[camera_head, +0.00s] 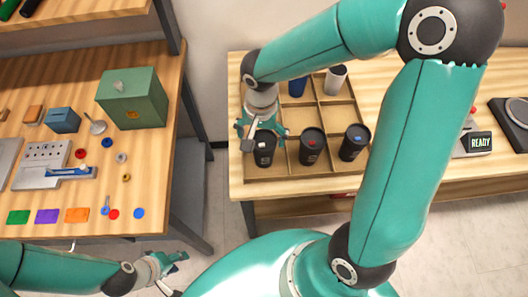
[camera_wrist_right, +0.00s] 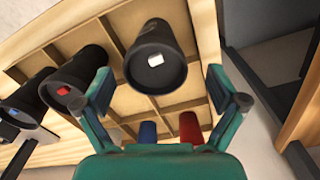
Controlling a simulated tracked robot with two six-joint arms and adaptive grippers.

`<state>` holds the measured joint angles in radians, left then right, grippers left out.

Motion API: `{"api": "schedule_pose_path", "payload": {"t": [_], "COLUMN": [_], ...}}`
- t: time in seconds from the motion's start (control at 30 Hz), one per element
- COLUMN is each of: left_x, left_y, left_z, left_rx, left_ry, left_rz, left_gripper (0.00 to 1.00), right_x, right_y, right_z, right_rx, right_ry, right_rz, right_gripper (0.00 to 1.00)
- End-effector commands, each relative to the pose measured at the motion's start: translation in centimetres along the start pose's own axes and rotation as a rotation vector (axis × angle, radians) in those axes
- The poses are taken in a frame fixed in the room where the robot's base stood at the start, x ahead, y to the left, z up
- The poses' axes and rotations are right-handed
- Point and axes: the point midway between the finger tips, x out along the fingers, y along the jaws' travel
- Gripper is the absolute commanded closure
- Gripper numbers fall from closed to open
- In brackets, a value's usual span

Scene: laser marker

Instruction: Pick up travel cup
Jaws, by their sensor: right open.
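Three black travel cups stand in the front row of a wooden divided tray (camera_head: 312,125). One has a white mark (camera_head: 264,150), one a red mark (camera_head: 311,150) and one a blue mark (camera_head: 354,143). My right gripper (camera_head: 264,132) is open above the white-marked cup at the left. In the right wrist view that cup (camera_wrist_right: 156,62) lies between and beyond the spread fingers, with no visible grip. Behind are a blue cup (camera_head: 297,87) and a pale cup (camera_head: 336,79); a red one (camera_wrist_right: 190,126) shows in the wrist view. My left gripper (camera_head: 172,272) is open and empty at the bottom.
The left table holds a green box (camera_head: 132,98), a small blue box (camera_head: 62,120), a grey fixture (camera_head: 44,165) and small coloured pieces. A device reading READY (camera_head: 478,142) stands at the right. A floor gap separates the two tables. My right arm spans the tray's right side.

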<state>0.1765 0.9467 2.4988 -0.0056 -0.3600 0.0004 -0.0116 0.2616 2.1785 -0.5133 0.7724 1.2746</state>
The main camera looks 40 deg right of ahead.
Motion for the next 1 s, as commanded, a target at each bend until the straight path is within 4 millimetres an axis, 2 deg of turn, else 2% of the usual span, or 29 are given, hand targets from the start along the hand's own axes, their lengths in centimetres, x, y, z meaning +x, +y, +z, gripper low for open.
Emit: {"api": "schedule_pose_path", "payload": {"t": [0.2,0.3,0.6,0.63,0.87,1.0], "left_x": [-1.0,-0.8,-0.8,-0.8,-0.8,-0.8], "left_y": [0.3,0.3,0.3,0.3,0.3,0.3], "left_z": [0.0,0.0,0.0,0.0,0.0,0.0], "left_rx": [0.0,0.0,0.0,0.0,0.0,0.0], "left_ry": [0.0,0.0,0.0,0.0,0.0,0.0], "left_rz": [0.0,0.0,0.0,0.0,0.0,0.0], "left_gripper": [0.6,0.6,0.6,0.6,0.6,0.6], "right_x": [2.8,4.1,4.8,4.8,4.8,4.8], "right_y": [0.7,0.6,0.5,0.5,0.5,0.5], "right_z": [-0.4,-0.4,-0.4,-0.4,-0.4,-0.4], "right_rx": [0.001,0.0,0.001,0.001,0.001,0.001], "right_ry": [-0.007,-0.003,-0.001,-0.001,-0.001,-0.001], "right_rz": [0.007,0.005,0.001,0.001,0.001,0.001], "right_gripper": [0.05,0.05,0.05,0.06,0.43,0.44]}}
